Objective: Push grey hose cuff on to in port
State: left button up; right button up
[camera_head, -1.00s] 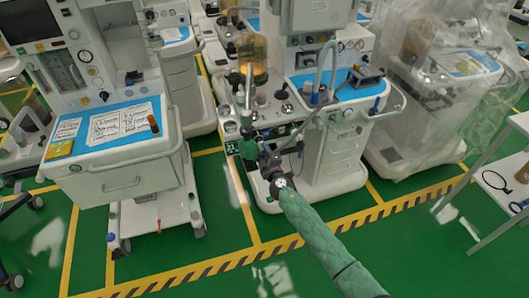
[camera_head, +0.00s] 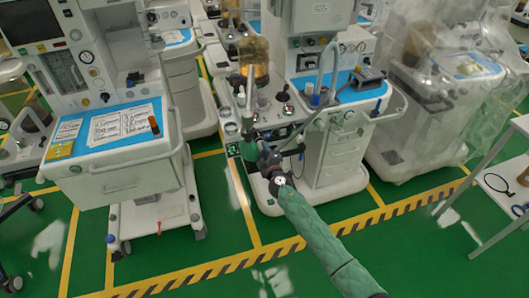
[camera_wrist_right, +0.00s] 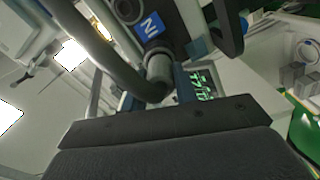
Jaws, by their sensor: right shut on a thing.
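My right gripper (camera_wrist_right: 158,88) is shut on the grey hose cuff (camera_wrist_right: 159,67), with a finger on each side of it. The grey hose (camera_wrist_right: 95,45) bends away from the cuff to the upper left. The in port is at a dark block with a blue label (camera_wrist_right: 149,26), its letters upside down. The cuff's far end is right at this block; how far it sits on the port is hidden. In the head view my right gripper (camera_head: 262,150) is at the front left of the middle cart (camera_head: 335,150), small and partly hidden. My left gripper is out of view.
A small display with green readings (camera_wrist_right: 203,84) is close beside my gripper. Another cart (camera_head: 120,165) stands to the left and a plastic-covered one (camera_head: 420,110) to the right. Green floor (camera_head: 215,215) is open in front.

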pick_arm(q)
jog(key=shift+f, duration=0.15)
pick_arm(e)
jog(key=shift+w+a, duration=0.1)
jog(key=shift+w, duration=0.35)
jog(key=o, duration=1)
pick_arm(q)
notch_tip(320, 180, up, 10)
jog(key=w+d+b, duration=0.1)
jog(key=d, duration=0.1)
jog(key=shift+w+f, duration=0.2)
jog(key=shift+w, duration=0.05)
pick_arm(e)
jog(key=shift+v, duration=3.9)
